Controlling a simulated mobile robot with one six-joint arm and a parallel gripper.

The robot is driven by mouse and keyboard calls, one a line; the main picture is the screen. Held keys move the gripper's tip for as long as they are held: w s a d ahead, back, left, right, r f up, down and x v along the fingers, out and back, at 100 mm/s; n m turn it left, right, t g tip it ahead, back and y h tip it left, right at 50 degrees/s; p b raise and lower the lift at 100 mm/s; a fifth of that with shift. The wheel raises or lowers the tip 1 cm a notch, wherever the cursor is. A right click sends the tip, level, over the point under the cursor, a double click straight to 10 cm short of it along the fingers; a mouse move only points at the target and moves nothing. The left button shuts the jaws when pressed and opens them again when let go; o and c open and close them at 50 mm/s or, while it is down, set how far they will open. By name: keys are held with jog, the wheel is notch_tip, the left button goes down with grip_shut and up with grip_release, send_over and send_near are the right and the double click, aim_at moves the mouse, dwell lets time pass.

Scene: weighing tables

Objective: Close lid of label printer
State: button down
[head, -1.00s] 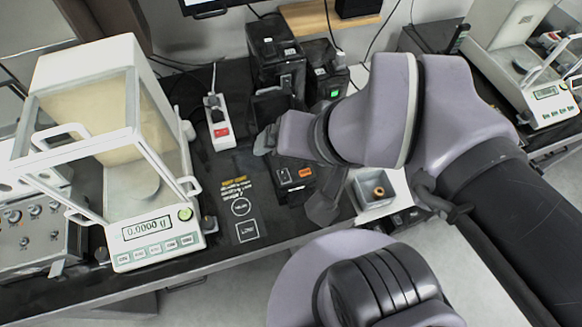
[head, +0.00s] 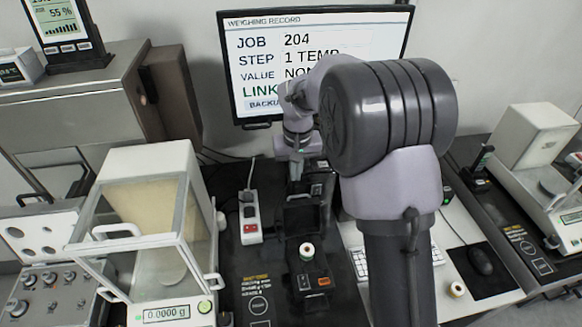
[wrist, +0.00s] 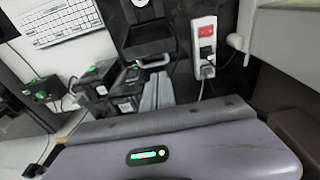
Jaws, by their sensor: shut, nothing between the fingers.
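The black label printer (head: 308,285) stands on the dark bench, with an orange button on its front right. A white label roll (head: 306,252) with a brown core sits in it. Its lid (head: 303,216) appears raised at the back of the printer. My gripper (head: 295,178) is behind the lid, pointing down, shut and empty. In the wrist view, my gripper's fingers (wrist: 157,92) are together, near a dark panel that looks like the lid (wrist: 150,30) with a pale bar along its edge. I cannot tell whether they touch it.
A power strip (head: 250,218) lies left of the printer, beside a glass-cased balance (head: 150,235). Black boxes with green lights (wrist: 98,80) stand close to the fingers in the wrist view. A monitor (head: 235,60) is behind. A keyboard (wrist: 57,20) lies on the other side.

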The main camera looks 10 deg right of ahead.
jog(key=b, duration=0.3)
send_over(300, 214)
jog(key=w+a, duration=0.1)
jog(key=w, duration=0.2)
notch_tip(300, 214, down, 9)
jog(key=shift+a+f, duration=0.15)
jog(key=shift+w, duration=0.1)
